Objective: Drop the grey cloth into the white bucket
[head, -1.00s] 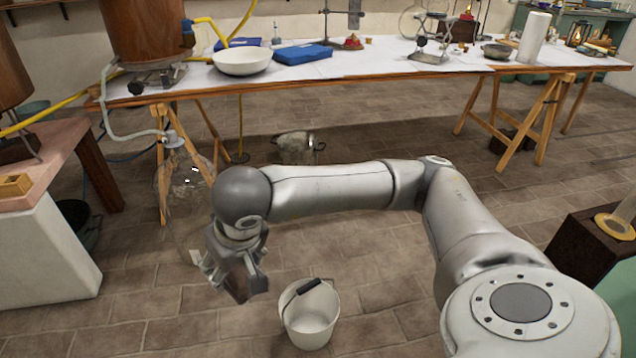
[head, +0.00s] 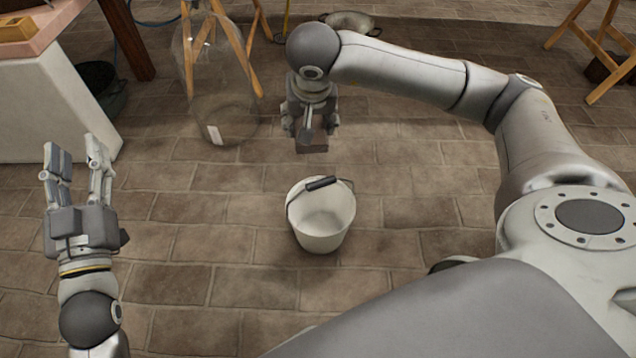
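The white bucket (head: 322,226) stands upright on the tiled floor in the middle of the head view. Its dark handle grip rests at the far rim, and its visible inside looks empty. My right gripper (head: 311,140) points down on the far side of the bucket, slightly left of it in the picture. A small dark grey-brown patch shows at its tips; I cannot tell whether it is cloth or part of the fingers. My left gripper (head: 73,160) is at the left, fingers up, open and empty. I cannot make out a grey cloth anywhere.
A clear glass vessel (head: 218,75) stands behind, left of my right gripper. A white block with a pink top (head: 48,110) and a dark bucket (head: 100,85) are at the upper left. Wooden trestle legs (head: 592,45) are at the upper right. Floor around the bucket is clear.

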